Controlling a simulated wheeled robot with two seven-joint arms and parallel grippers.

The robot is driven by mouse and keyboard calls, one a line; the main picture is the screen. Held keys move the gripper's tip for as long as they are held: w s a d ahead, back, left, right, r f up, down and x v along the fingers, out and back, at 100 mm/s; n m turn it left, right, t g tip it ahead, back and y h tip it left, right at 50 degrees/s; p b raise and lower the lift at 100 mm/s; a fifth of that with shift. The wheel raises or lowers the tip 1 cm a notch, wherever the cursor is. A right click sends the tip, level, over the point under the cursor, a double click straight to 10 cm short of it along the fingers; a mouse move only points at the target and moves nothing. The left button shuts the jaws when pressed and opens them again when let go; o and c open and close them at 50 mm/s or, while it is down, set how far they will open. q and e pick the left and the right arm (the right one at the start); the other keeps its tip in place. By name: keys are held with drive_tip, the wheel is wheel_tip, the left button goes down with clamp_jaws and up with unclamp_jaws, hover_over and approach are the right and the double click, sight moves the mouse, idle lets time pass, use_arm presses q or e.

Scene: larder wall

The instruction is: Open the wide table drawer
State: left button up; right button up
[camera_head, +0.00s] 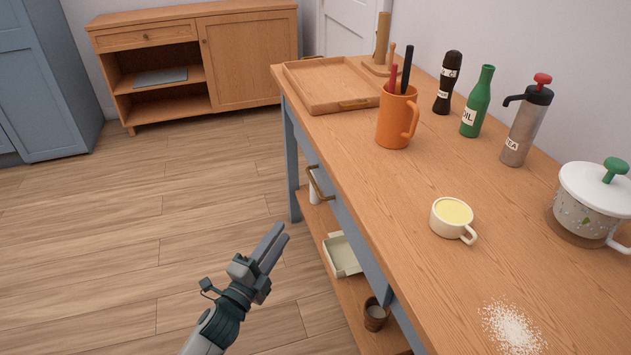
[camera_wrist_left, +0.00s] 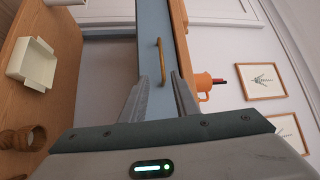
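The wide table drawer has a blue-grey front (camera_head: 350,228) under the wooden table top, and it looks shut. Its brass bar handle (camera_head: 318,184) sticks out from the front. My left gripper (camera_head: 274,243) is in front of the table, over the floor, apart from the handle, which is farther away. In the left wrist view the two fingers (camera_wrist_left: 159,78) are open with nothing between them. The handle (camera_wrist_left: 160,62) shows beyond the fingertips, lined up with the gap, against the drawer front (camera_wrist_left: 152,25). My right gripper is not in view.
On the table top (camera_head: 440,190) stand an orange mug (camera_head: 394,120), a cream cup (camera_head: 450,214), a green bottle (camera_head: 478,102) and a pot (camera_head: 592,198). A lower shelf (camera_head: 330,222) holds a pale tray (camera_head: 343,254) and a small brown pot (camera_head: 375,316). The floor left of the table is clear.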

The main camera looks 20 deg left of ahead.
use_arm(q)
drive_tip(key=shift+r, duration=0.2)
drive_tip(key=shift+d, duration=0.1)
